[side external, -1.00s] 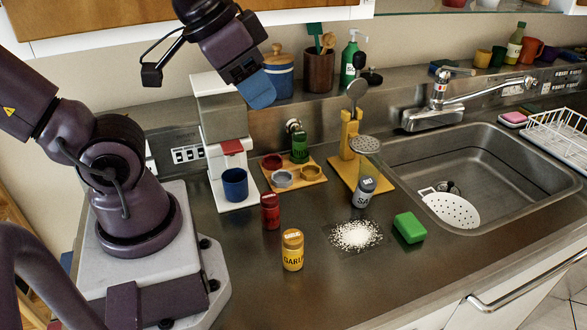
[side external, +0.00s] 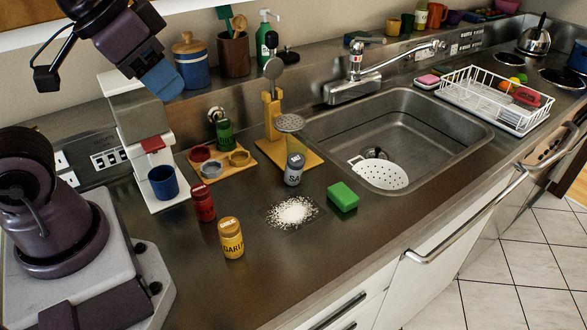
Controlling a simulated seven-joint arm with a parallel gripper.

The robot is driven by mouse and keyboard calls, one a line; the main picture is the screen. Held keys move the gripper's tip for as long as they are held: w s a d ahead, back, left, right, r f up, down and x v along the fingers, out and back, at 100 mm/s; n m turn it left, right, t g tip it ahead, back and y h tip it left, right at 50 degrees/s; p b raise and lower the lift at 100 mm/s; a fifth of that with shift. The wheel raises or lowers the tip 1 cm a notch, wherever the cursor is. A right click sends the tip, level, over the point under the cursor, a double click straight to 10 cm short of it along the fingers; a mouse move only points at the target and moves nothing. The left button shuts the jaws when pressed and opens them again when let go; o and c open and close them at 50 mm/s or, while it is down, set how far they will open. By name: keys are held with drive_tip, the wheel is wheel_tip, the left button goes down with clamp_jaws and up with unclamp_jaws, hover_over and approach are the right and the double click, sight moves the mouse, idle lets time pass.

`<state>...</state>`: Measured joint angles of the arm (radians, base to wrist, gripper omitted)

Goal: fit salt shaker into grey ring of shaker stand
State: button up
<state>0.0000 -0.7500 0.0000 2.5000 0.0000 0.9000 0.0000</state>
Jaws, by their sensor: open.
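The shaker stand (side external: 247,170) is a wooden board with red, grey and yellowish rings; the grey ring (side external: 211,169) is at the front and looks empty. A green shaker (side external: 224,133) stands at the back of the board, its ring hidden. My gripper (side external: 163,82), with blue fingers, hangs high at the upper left, over the coffee machine, well away from the salt shaker. It is open and empty.
A red shaker (side external: 203,202) and a yellow garlic shaker (side external: 231,238) stand in front of the board. The yellow-based stand (side external: 271,125) rises between board and sink. A green sponge (side external: 343,196) lies beside the salt pile (side external: 294,211). The coffee machine (side external: 130,120) holds a blue cup (side external: 163,182).

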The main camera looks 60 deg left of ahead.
drive_tip(key=o, duration=0.6)
drive_tip(key=shift+c, duration=0.2)
drive_tip(key=m+g+y, duration=0.5)
drive_tip(key=m, duration=1.5)
approach(297, 159)
drive_tip(key=x, duration=1.3)
drive_tip(key=shift+s+d, duration=0.1)
drive_tip(key=shift+d, duration=0.05)
